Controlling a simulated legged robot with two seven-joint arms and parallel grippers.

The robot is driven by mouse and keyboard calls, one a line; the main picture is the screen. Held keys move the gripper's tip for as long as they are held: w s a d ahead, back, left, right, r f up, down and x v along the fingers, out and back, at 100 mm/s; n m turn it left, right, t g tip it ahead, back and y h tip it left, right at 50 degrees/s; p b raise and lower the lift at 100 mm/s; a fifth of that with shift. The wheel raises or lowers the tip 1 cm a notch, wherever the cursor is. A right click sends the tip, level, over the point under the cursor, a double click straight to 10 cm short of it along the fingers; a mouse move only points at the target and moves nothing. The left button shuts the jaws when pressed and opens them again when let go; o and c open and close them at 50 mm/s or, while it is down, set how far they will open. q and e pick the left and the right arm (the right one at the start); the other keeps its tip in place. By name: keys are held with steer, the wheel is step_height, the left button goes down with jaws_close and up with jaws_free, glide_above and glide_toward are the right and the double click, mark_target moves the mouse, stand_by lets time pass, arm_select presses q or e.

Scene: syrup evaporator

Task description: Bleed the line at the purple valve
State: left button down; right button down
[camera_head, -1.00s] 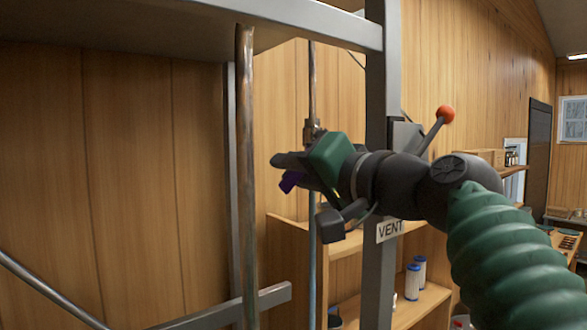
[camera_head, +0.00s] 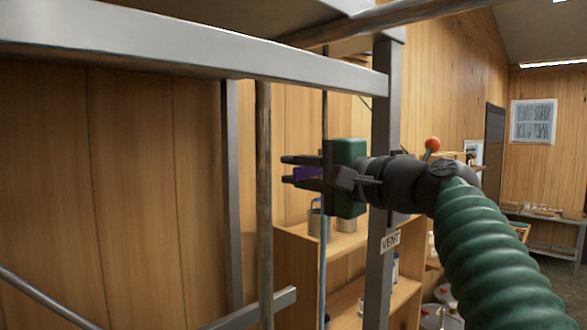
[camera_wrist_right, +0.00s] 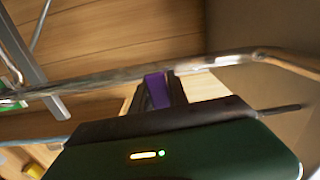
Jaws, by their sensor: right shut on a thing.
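In the right wrist view the purple handle (camera_wrist_right: 156,90) sits between the fingers, close to a metal pipe (camera_wrist_right: 130,77). The valve body is hidden behind the gripper in the head view. A thin vertical pipe (camera_head: 325,105) runs behind the gripper. My left gripper is in neither view.
A grey post (camera_head: 381,270) with a VENT label (camera_head: 390,240) stands just behind the wrist. A lever with an orange ball (camera_head: 432,144) is beyond it. A copper-toned pipe (camera_head: 264,190) stands left of the fingertips. A grey beam (camera_head: 200,55) crosses above. Wooden shelves (camera_head: 300,236) are behind.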

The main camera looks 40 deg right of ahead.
mark_target(312, 173)
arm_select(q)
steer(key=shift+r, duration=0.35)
arm_select(e)
steer(key=shift+s+d+r+m, duration=0.1)
steer(key=shift+r+m, duration=0.3)
steer(key=shift+r, duration=0.05)
